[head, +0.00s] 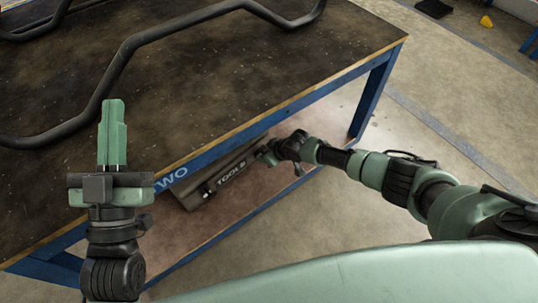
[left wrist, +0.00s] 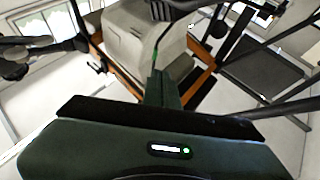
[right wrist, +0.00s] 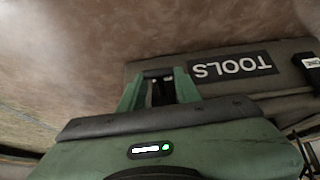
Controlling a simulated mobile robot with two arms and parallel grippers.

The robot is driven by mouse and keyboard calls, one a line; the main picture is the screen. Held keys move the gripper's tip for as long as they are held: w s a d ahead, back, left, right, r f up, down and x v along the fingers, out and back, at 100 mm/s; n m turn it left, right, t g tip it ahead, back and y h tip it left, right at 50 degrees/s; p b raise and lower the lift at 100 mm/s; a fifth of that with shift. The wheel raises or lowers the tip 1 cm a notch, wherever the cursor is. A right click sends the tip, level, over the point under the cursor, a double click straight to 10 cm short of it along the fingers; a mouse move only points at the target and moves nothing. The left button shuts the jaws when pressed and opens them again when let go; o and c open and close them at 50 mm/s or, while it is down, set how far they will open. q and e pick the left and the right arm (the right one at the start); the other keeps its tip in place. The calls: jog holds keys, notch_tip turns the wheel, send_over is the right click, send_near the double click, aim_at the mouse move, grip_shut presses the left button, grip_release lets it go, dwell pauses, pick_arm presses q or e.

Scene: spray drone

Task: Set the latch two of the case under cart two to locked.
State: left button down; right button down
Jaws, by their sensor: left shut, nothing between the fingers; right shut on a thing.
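A grey-brown case (head: 208,199) marked TOOLS lies under the tabletop of cart two (head: 250,115), on its lower shelf. My right gripper (head: 265,152) reaches in under the tabletop edge to the case's far right end. In the right wrist view my right gripper (right wrist: 158,78) is shut on a small dark part at the case's edge, seemingly a latch, beside the TOOLS label (right wrist: 233,67). The fingers mostly hide that part, so I cannot tell its setting.
Dark bent tubes (head: 130,60) lie on the tabletop, near my left gripper. The blue leg (head: 372,97) and the tabletop edge bound the space around my right arm. The lower shelf (head: 222,232) is bare in front of the case.

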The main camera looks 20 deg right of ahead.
aim_at(261, 148)
jog(key=shift+w+a+r+t, duration=0.15)
jog(key=shift+w+a+r, duration=0.1)
jog(key=shift+w+r, duration=0.25)
jog(key=shift+w+a+r+t, duration=0.2)
jog(key=shift+w+r, duration=0.2)
jog(key=shift+r, duration=0.15)
pick_arm(q)
jog(key=shift+w+f+g, duration=0.3)
jog(key=shift+f+g, duration=0.1)
jog(key=shift+f, duration=0.25)
pick_arm(e)
jog(key=shift+w+a+r, duration=0.25)
jog(key=shift+w, duration=0.15)
jog(key=c, duration=1)
grip_release()
jog(key=shift+f, duration=0.1)
pick_arm(q)
jog(key=shift+w+a, duration=0.1)
pick_arm(e)
jog(key=shift+f, duration=0.1)
jog(key=shift+s, duration=0.15)
